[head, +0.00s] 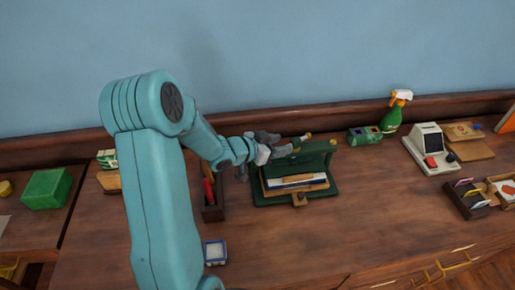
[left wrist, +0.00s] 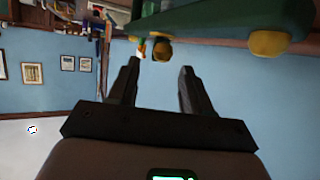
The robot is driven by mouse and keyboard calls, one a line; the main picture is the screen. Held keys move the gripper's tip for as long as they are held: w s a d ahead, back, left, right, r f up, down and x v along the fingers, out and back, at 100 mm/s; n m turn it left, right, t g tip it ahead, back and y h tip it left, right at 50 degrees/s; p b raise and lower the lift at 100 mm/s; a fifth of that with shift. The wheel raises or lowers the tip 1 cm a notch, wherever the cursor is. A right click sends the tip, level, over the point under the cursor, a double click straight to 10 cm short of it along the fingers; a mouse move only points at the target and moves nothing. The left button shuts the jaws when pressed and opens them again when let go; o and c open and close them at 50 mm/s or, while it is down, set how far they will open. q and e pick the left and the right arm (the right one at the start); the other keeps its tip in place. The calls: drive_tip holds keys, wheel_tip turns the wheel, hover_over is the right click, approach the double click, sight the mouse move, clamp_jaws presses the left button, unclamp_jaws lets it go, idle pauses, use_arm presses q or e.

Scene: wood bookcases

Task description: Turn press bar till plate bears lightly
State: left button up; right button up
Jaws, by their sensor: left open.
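The dark green press (head: 268,198) stands on the wooden bench, with papers or a book (head: 292,182) between its parts. Yellow knobs show at its top, one (head: 306,137) near my gripper. In the left wrist view, the press's green upper part (left wrist: 225,20) crosses the top, with a yellow knob (left wrist: 161,49) just beyond my fingertips and another (left wrist: 270,42) further right. My left gripper (head: 278,145) is open at the upper left of the press; its fingers (left wrist: 158,80) hold nothing between them. The plate's contact cannot be made out. My right gripper is out of view.
A dark tray with a red-handled tool (head: 209,190) stands left of the press. A green spray bottle (head: 391,120), green box (head: 365,135) and white machine (head: 430,148) stand to the right. The bench right of the press front is clear.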

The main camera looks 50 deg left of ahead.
use_arm(q)
drive_tip(key=v, duration=1)
drive_tip(key=shift+s, duration=0.2)
drive_tip(key=shift+s+r, duration=0.1)
drive_tip(key=shift+s, duration=0.05)
idle(0.3)
